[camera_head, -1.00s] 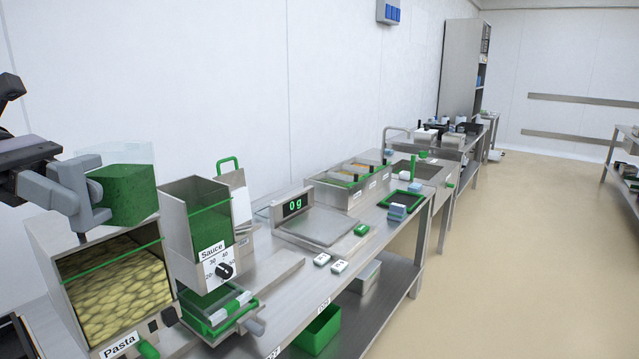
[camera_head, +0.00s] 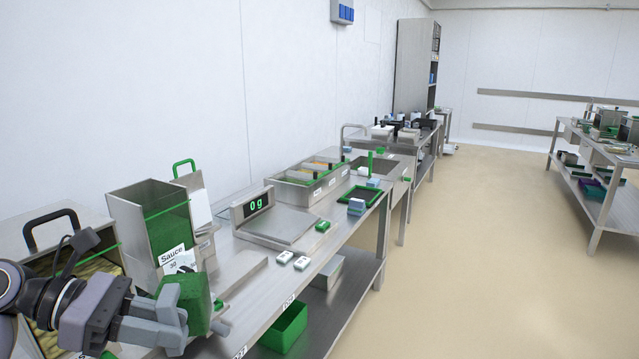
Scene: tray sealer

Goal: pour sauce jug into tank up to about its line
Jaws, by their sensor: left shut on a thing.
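The sauce tank (camera_head: 121,222) is an open-topped, see-through-fronted hopper labelled Sauce at the left. Green sauce (camera_head: 168,231) shows inside it, near a bright green line; the exact level is hard to tell. My left gripper (camera_head: 172,322) is shut on the sauce jug (camera_head: 194,292), a small block-shaped vessel that looks green with sauce. The jug is at the lower left, in front of the tank and below its rim, covering part of its dial. The gripper hides part of the jug. My right gripper is not in view.
The pasta hopper (camera_head: 88,219) with a black handle stands left of the tank, partly behind my arm. A scale (camera_head: 285,228) reading 0 g and a topping bin row (camera_head: 308,190) stand to the right. A green crate (camera_head: 285,328) sits on the lower shelf.

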